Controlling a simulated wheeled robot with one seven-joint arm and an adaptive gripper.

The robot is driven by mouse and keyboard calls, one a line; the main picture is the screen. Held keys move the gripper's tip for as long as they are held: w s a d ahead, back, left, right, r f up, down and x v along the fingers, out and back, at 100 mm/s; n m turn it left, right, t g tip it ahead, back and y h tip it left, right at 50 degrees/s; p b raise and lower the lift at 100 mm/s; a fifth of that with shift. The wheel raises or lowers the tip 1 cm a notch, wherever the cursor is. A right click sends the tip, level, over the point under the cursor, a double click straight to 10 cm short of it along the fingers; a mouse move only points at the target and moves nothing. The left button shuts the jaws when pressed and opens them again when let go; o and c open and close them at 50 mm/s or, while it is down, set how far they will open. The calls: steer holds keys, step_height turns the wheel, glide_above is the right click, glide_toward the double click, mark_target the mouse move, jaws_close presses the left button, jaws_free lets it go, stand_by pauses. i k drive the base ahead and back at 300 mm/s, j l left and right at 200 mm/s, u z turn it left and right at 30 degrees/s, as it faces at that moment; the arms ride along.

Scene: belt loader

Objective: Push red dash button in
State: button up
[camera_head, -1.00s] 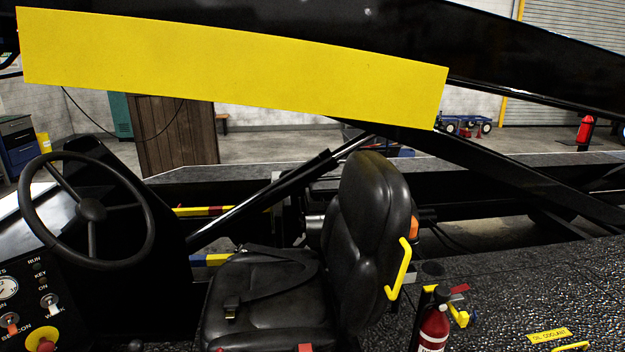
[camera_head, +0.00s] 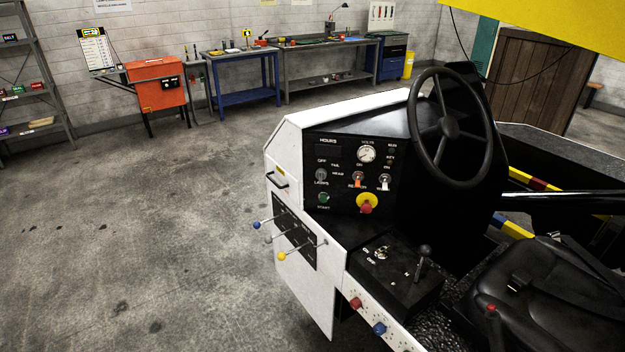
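The red dash button (camera_head: 366,208) sits on a round yellow base on the black dash panel (camera_head: 334,196) of the belt loader. It is left of and below the steering wheel (camera_head: 450,127). Around it on the panel are a round volts gauge (camera_head: 366,154), a red-marked switch (camera_head: 358,178), a green button (camera_head: 323,198) and a lamps knob (camera_head: 321,174). I cannot tell from here how far the button stands out. My gripper is not in view.
Levers with blue and yellow knobs (camera_head: 282,256) stick out left of the white console. A black shift lever (camera_head: 423,262) and black seat (camera_head: 560,290) are at right. Open concrete floor (camera_head: 150,230) lies left. Workbenches and an orange cabinet (camera_head: 157,85) stand along the back wall.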

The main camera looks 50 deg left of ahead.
mark_target(366, 208)
steer(key=u, duration=1.7)
